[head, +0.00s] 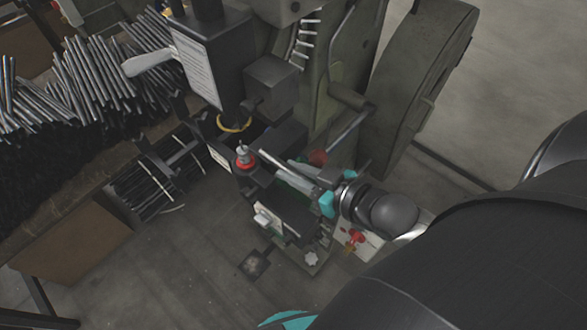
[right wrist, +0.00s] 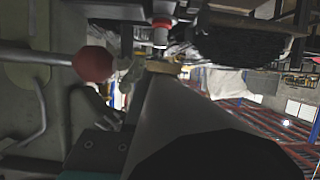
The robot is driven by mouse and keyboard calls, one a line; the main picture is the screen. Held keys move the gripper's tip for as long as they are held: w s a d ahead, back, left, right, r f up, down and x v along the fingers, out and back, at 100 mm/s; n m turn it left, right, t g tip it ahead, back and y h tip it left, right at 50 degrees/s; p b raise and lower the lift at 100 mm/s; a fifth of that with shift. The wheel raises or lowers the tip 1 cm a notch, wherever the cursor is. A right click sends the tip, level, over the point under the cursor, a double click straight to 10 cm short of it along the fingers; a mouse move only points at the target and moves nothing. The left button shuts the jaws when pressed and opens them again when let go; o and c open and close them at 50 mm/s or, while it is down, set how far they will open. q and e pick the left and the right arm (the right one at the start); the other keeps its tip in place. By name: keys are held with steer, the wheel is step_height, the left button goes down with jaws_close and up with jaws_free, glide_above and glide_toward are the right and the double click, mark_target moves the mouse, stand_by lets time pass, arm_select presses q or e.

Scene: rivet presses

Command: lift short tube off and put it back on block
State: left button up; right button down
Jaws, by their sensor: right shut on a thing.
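My right gripper (head: 305,183) is shut on a slim grey tube at the front of the press. In the right wrist view the tube (right wrist: 185,115) runs from its dark near end, close to the camera, to a brass-coloured piece (right wrist: 163,67) under the press's red-ringed punch (right wrist: 162,25). I cannot tell whether the tube's far end touches this piece or lies just in front of it. In the head view the red-ringed punch (head: 245,158) is just left of the tube's far end. The block is not clearly made out. My left gripper does not show.
The green-grey press (head: 340,75) stands close behind the gripper. A red ball knob (right wrist: 93,63) on a lever is left of the tube. Many long tubes (head: 90,75) lie piled at left, with another rack (head: 150,185) below. Open floor (head: 180,275) is in front.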

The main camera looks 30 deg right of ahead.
steer(key=s+a+p, duration=0.4)
steer(key=s+a, duration=0.1)
steer(key=a, duration=0.9)
stand_by(0.8)
